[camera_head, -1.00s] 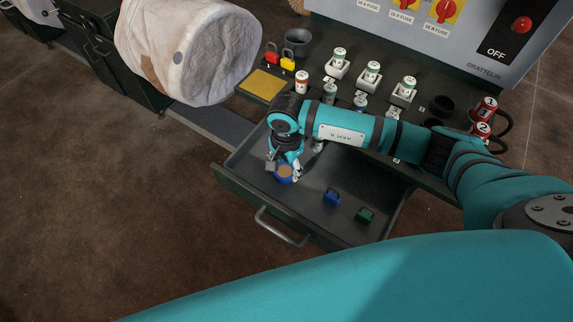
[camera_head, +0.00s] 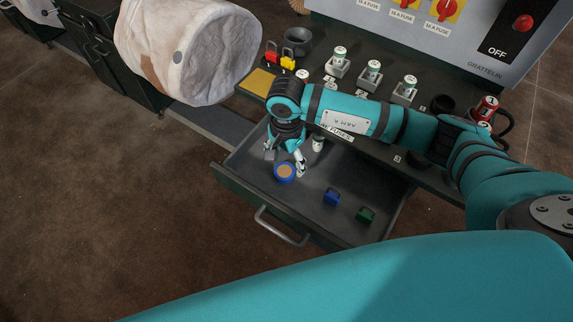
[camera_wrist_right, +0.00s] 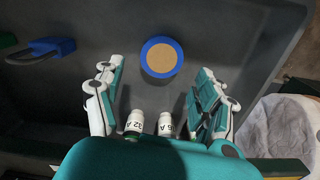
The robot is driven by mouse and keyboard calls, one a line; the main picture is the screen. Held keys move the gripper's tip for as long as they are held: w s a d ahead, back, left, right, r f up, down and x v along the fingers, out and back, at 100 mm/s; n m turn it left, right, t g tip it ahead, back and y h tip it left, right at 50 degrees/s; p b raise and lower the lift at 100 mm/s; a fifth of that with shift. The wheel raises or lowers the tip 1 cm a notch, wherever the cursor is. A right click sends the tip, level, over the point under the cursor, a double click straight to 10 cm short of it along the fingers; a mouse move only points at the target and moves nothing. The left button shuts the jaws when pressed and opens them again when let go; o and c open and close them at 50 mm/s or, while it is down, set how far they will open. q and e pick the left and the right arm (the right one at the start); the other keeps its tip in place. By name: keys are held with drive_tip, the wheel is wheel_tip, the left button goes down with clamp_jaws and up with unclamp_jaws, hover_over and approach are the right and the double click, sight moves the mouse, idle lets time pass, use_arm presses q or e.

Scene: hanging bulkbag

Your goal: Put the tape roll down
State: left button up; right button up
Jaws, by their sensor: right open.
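The tape roll (camera_head: 285,172), a blue ring with a tan middle, lies flat on the floor of the open drawer (camera_head: 331,236), near its front left. My right gripper (camera_head: 286,161) is open, just behind and above the roll in the head view. In the right wrist view the roll (camera_wrist_right: 161,57) lies beyond the spread fingertips, with a visible gap on both sides, and nothing is held between the fingers. My left gripper is not in view.
A blue padlock (camera_head: 331,198) and a green padlock (camera_head: 365,215) lie in the drawer to the right. Two white fuses (camera_wrist_right: 150,122) show between the fingers, deeper in the drawer. The counter behind holds fuses, padlocks and a dark cup (camera_head: 298,42). A bulk bag (camera_head: 187,50) hangs at left.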

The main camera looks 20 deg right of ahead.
sight(286, 169)
wheel_tip(286, 169, up, 8)
drive_tip(key=shift+b, duration=0.45)
drive_tip(key=shift+r, duration=0.15)
